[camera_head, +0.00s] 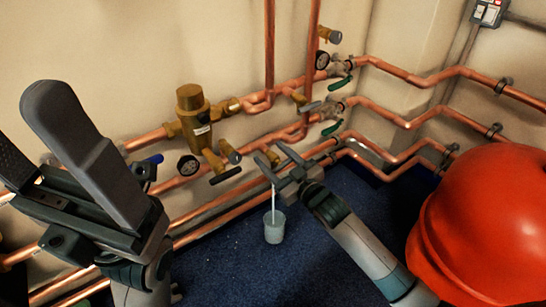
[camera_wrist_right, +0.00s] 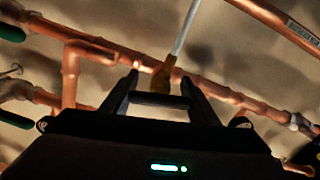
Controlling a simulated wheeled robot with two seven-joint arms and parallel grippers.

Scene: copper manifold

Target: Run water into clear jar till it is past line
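The clear jar (camera_head: 274,228) is a small pale cup standing upright on the blue floor below the pipes in the head view. A thin pale streak (camera_head: 272,199), which looks like running water, comes down into it. The water level and the line are too small to tell. My right gripper (camera_head: 274,158) is above the jar at the lowest pipe, its fingers apart. In the right wrist view a brass outlet (camera_wrist_right: 162,78) shows beyond the fingers, with the pale streak (camera_wrist_right: 185,28) leaving it. A dark bar (camera_wrist_right: 160,101) spans between the fingers. My left gripper (camera_head: 22,122) is open and empty, close to the camera.
Copper pipes run along the wall, with a brass valve (camera_head: 193,116), a black gauge (camera_head: 188,166) and green lever handles (camera_head: 339,83). A red hard hat (camera_head: 485,225) fills the lower right. Blue floor (camera_head: 245,275) is clear around the jar.

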